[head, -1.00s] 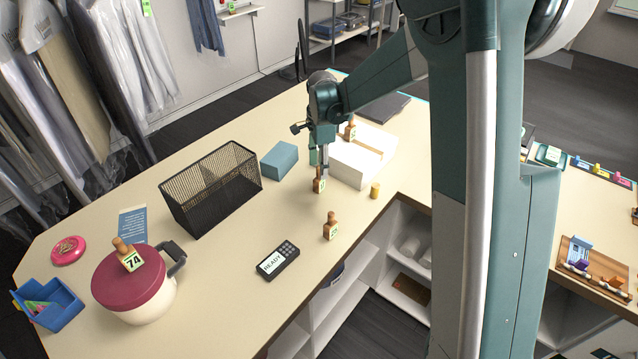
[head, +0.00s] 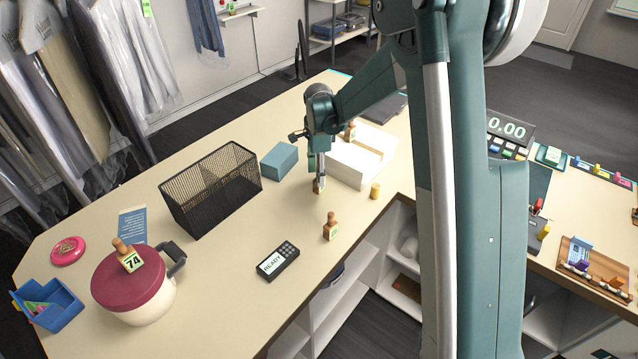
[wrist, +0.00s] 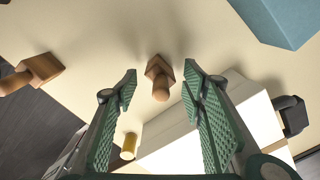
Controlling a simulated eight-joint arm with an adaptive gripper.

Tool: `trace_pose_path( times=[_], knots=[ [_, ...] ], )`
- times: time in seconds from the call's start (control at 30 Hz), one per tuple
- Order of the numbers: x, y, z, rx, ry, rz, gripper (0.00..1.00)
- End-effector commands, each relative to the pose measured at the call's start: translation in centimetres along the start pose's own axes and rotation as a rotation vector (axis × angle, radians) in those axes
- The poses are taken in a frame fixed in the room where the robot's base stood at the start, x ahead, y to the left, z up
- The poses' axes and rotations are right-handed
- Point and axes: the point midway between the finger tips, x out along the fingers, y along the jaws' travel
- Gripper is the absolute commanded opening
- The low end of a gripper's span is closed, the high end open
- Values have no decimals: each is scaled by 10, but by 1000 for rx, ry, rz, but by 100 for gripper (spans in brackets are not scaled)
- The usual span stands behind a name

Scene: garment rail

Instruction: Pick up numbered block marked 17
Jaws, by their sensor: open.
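A wooden numbered block with a knob handle (head: 319,187) stands on the counter directly below my gripper (head: 319,172). In the wrist view this block (wrist: 158,72) shows between the two green fingers of my open gripper (wrist: 160,78), near their tips, with no visible grip on it. A second wooden block (head: 330,228) stands nearer the counter's front edge; it is at the left in the wrist view (wrist: 35,72). A third block (head: 350,131) is on the white box. A block marked 74 (head: 130,261) sits on the red-lidded pot. I cannot read 17 on any block.
The white box (head: 357,167) and a blue box (head: 279,161) stand close to my gripper. A black mesh basket (head: 210,190) is to the left. A small brass cylinder (head: 375,191) and a READY keypad (head: 278,261) are nearby.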

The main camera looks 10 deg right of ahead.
Motion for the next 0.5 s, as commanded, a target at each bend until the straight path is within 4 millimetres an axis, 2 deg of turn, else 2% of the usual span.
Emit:
trace_pose_path(
  times=[0.5],
  knots=[
    [8,0,0,0,0,0,41]
  ],
)
